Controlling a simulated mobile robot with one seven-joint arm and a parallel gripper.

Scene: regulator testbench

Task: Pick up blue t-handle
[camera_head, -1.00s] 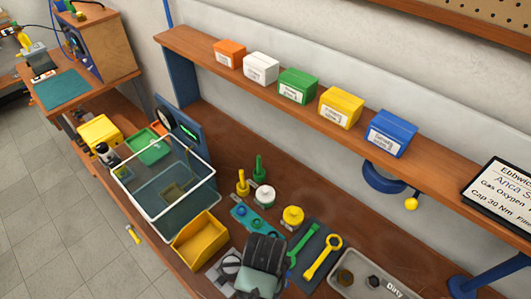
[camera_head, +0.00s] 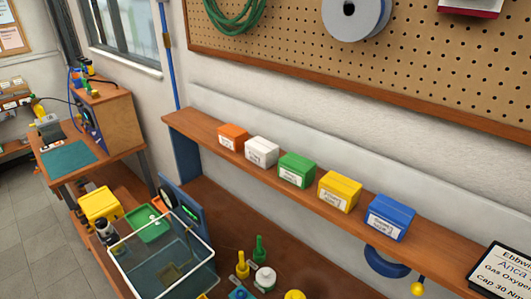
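I cannot make out a blue T-handle for certain in the head view. A small blue piece (camera_head: 240,293) shows at the bottom edge, mostly cut off. Near it on the bench stand a yellow T-handle-like tool (camera_head: 242,265) and a green one (camera_head: 258,249), both upright. My gripper is not in view.
A clear-walled bin with a white rim (camera_head: 190,215) stands on the bench at lower left. A wooden shelf (camera_head: 225,165) carries orange, white, green, yellow and blue boxes (camera_head: 390,216). A blue curved fixture (camera_head: 384,264) hangs below it. A pegboard (camera_head: 450,60) is above.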

